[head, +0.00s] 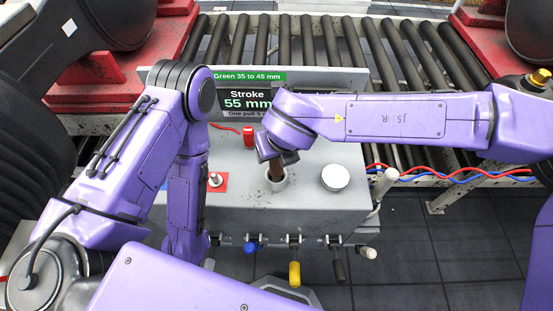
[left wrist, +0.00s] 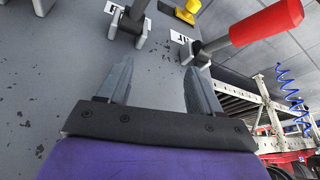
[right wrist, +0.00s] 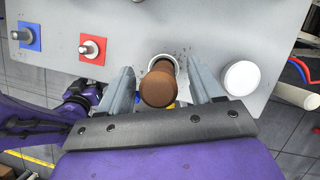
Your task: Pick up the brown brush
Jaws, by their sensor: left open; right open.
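The brown brush (head: 276,171) stands upright in a round metal holder (head: 279,183) on top of the grey console, with only its upper part showing in the head view. In the right wrist view the round brown top of the brush (right wrist: 158,86) shows between the fingers of my right gripper (right wrist: 160,78). The right gripper is open, with a finger on either side; I cannot tell whether they touch it. My left gripper (left wrist: 158,76) is open and empty by the console's front face, near levers; my arm hides it in the head view.
A white round knob (head: 335,177) and a red upright piece (head: 248,137) flank the brush. A sign (head: 246,99) stands behind it. Coloured levers, including a yellow one (head: 294,272), hang at the console front. A red-handled lever (left wrist: 266,22) is near my left gripper. Rollers run behind.

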